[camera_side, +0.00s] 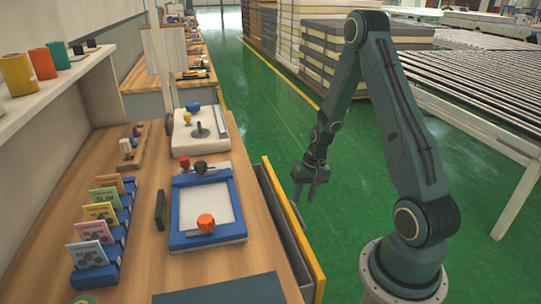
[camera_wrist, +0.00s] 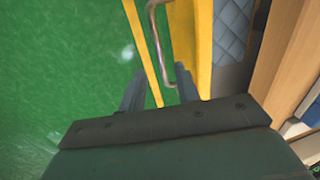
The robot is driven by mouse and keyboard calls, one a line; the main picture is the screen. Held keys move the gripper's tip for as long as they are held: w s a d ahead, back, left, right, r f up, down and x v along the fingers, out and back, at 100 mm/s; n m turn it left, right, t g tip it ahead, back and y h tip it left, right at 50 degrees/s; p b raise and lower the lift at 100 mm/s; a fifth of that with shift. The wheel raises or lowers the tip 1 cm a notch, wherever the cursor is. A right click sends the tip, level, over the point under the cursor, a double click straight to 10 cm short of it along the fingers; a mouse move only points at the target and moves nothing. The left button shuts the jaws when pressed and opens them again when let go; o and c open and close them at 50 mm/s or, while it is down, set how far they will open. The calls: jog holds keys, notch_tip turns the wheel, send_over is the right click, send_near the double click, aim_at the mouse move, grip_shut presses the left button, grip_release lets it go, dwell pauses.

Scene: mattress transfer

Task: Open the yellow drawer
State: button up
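The yellow drawer front (camera_side: 294,228) runs along the right edge of the wooden bench. It stands out from the bench, and a grey interior shows behind it. In the wrist view the yellow front (camera_wrist: 188,40) has a thin metal handle (camera_wrist: 158,40) on its outer face, and a quilted blue-grey inside (camera_wrist: 230,32) shows to its right. My gripper (camera_side: 304,196) is just right of the drawer front, fingers downward. In the wrist view my gripper (camera_wrist: 160,77) is open, with its fingers on either side of the handle's line. I cannot tell whether they touch it.
On the bench (camera_side: 150,235) are a blue-framed tray (camera_side: 243,231) with an orange knob, a white box (camera_side: 183,140) and a blue card rack (camera_side: 103,275). A shelf with cups is at left. Green floor (camera_side: 330,235) is clear right of the drawer; a roller conveyor (camera_side: 470,85) stands farther right.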

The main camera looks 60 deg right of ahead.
jog(key=shift+w+a+f, duration=0.1)
jog(key=shift+f, duration=0.85)
jog(key=shift+w+a+f, duration=0.15)
jog(key=shift+f, duration=0.75)
jog(key=shift+w+a+f, duration=0.1)
jog(key=shift+f, duration=0.85)
grip_shut()
